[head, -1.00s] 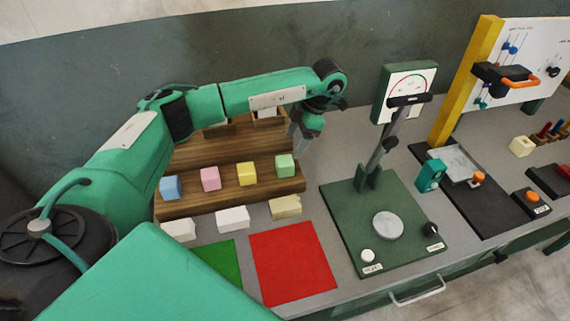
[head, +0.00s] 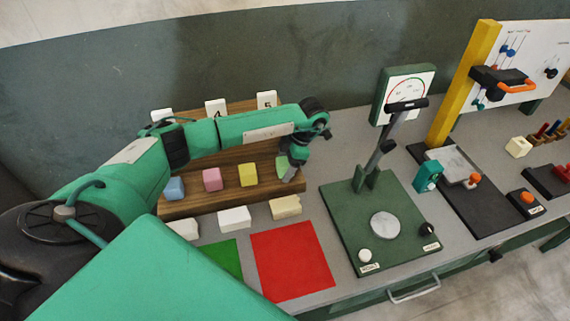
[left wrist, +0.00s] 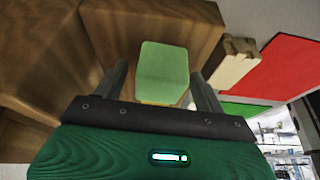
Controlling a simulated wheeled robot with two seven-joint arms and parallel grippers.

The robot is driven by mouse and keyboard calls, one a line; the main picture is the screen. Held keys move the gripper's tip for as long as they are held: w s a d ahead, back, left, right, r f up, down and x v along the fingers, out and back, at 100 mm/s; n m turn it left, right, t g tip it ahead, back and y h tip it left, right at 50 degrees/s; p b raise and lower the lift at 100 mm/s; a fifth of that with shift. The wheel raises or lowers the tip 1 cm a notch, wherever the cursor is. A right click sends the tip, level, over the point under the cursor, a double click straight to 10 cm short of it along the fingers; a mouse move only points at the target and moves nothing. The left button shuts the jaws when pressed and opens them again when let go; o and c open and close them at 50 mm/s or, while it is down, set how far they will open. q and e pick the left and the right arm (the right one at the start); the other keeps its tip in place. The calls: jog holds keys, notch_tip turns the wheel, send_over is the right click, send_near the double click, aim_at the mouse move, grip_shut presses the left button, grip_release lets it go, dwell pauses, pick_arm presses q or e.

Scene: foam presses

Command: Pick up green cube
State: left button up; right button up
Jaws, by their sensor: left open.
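The green cube (head: 282,162) stands at the right end of the row on the wooden stepped rack (head: 230,196), partly hidden by my left gripper. In the left wrist view the green cube (left wrist: 162,70) sits between the two fingers, with a visible gap on each side. My left gripper (head: 291,174) is open and points down at the cube; its fingers (left wrist: 160,82) are not closed on it. My right gripper is in neither view.
Blue (head: 174,188), pink (head: 212,180) and yellow (head: 248,175) cubes stand left on the same step. Pale blocks (head: 234,217) lie before the rack. A red mat (head: 292,262) and green mat (head: 222,260) lie in front. A green press (head: 345,220) stands right.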

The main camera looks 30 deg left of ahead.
pick_arm(q)
jog(key=c, duration=1.1)
jog(key=shift+o, duration=0.2)
